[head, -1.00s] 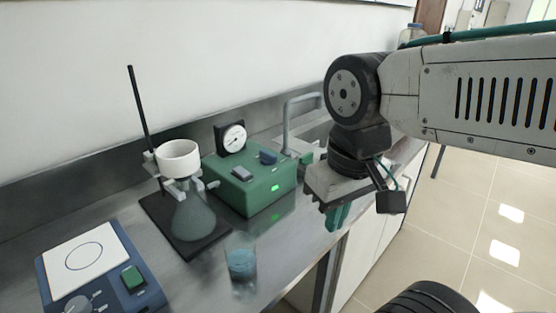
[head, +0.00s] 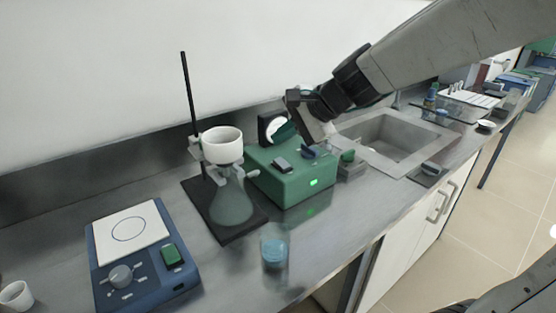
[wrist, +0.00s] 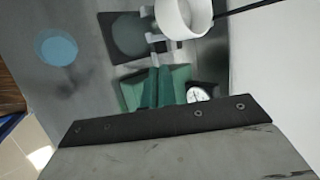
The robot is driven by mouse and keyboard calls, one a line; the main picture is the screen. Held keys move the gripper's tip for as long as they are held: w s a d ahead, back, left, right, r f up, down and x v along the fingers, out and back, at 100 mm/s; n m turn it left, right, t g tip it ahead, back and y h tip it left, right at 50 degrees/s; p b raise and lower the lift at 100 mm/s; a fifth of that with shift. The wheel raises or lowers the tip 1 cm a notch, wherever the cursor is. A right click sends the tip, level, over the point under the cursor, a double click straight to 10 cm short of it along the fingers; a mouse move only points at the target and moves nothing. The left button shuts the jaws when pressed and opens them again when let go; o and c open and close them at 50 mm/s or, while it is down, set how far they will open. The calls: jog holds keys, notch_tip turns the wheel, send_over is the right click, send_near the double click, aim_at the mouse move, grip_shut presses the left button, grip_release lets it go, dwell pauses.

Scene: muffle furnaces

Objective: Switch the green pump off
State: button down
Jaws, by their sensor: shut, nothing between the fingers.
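The green pump (head: 290,184) stands on the steel bench, with a lit green light (head: 313,183) on its front. On its top are a grey rocker switch (head: 281,164) and a dark blue part (head: 310,152); a round gauge (head: 269,126) stands at its back, partly covered by my fingers. My gripper (head: 282,133) is shut and empty above the back of the pump, its green fingers pointing left and apart from the switch. In the wrist view my fingers (wrist: 159,72) hide the middle of the pump (wrist: 128,92), and the switch cannot be made out.
A filter flask (head: 230,204) with a white funnel (head: 222,146) on a stand is left of the pump. A beaker of blue liquid (head: 274,247) stands in front. A blue hotplate stirrer (head: 183,272) is at the left, a sink (head: 395,140) at the right.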

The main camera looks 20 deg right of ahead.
aim_at(282, 162)
jog(key=w+d+f+m+t, duration=0.1)
jog(key=w+d+m, duration=0.1)
jog(key=w+m, duration=0.2)
jog(key=w+d+f+m+t+h, duration=0.1)
jog(key=w+d+m+t, duration=0.1)
jog(key=w, duration=0.5)
jog(key=shift+d+f+m, duration=0.25)
jog(key=shift+d+m, duration=0.2)
jog(key=shift+m, duration=0.65)
jog(key=shift+w+a+f, duration=0.1)
jog(key=shift+w+f, duration=0.1)
jog(key=shift+f, duration=1.25)
jog(key=shift+w+a+f, duration=0.1)
jog(key=shift+w+f, duration=0.1)
jog(key=shift+f, duration=1.25)
jog(key=shift+w+f, duration=0.2)
jog(key=shift+f, duration=1.25)
jog(key=shift+f, duration=0.4)
jog(key=shift+w+f, duration=0.1)
jog(key=shift+f, duration=0.25)
jog(key=shift+r, duration=0.15)
jog(key=shift+r, duration=0.65)
